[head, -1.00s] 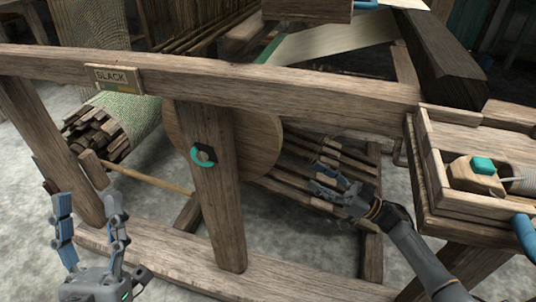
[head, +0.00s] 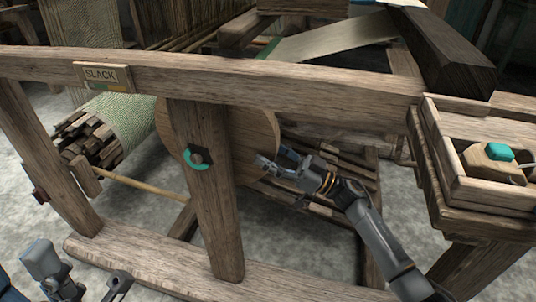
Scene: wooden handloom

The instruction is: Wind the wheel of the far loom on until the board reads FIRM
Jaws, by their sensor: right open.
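The board (head: 102,75) on the loom's top rail reads SLACK. The wheel (head: 252,128) is a round wooden disc, partly hidden behind an upright post (head: 213,205). A dark hub with a teal ring (head: 197,160) shows on the post. My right gripper (head: 275,158) is open at the wheel's lower right edge. I cannot tell whether its fingers touch the rim. My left gripper (head: 80,272) is at the bottom left corner, partly cut off, with its fingers apart and nothing between them.
A roll of pale green cloth (head: 128,120) lies behind the rail at left. A wooden tray (head: 500,195) at right holds a wooden block with a teal top (head: 488,155). A lower beam (head: 150,258) crosses the front.

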